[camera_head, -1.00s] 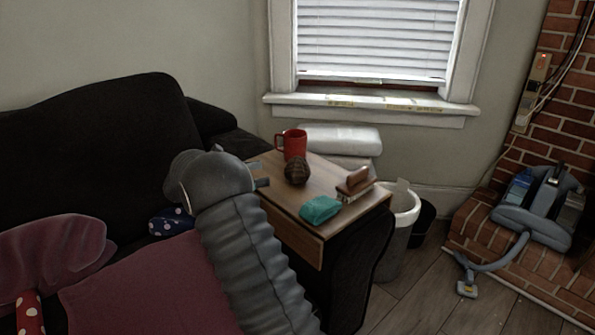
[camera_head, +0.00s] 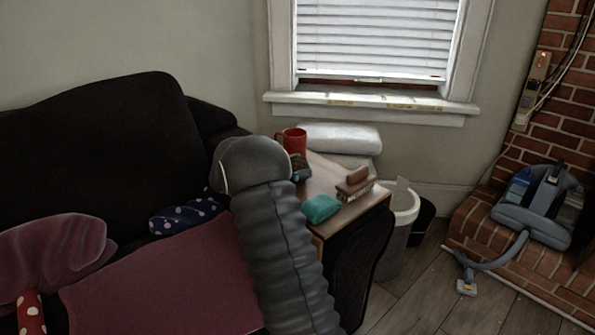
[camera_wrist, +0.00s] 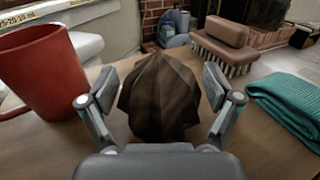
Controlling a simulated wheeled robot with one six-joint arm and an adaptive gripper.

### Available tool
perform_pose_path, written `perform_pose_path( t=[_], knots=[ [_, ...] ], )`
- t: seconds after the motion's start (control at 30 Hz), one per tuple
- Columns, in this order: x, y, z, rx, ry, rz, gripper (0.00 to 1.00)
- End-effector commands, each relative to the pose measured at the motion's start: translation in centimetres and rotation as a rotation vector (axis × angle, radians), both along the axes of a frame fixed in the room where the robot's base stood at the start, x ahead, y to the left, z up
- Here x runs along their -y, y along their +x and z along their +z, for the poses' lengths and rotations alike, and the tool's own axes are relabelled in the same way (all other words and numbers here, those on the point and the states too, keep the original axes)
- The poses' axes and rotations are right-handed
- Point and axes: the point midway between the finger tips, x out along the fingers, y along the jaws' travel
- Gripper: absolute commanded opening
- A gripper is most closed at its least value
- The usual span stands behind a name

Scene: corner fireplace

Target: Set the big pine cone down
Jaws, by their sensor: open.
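The big pine cone (camera_wrist: 160,97) is brown and rests on the small wooden table (camera_head: 322,183). In the head view only part of the pine cone (camera_head: 299,163) shows behind my arm. My gripper (camera_wrist: 159,90) is open in the wrist view, with one finger on each side of the pine cone. A gap shows between the left finger and the cone; the right finger is close to it, and contact is hard to tell. The cone's lower front is partly hidden by my gripper.
A red mug (camera_wrist: 42,75) stands left of the cone. A brush with a wooden back (camera_wrist: 224,45) and a folded teal cloth (camera_wrist: 290,105) lie to the right.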

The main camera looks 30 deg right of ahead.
Motion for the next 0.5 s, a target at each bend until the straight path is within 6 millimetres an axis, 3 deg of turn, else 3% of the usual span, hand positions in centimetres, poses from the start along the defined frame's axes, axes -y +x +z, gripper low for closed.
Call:
perform_pose_path(
  t=[0.27, 0.5],
  knots=[
    [0.44, -0.13, -0.02, -0.001, 0.0, 0.0, 0.87],
    [0.43, -0.12, -0.03, -0.001, 0.0, 0.0, 0.27]
  ],
)
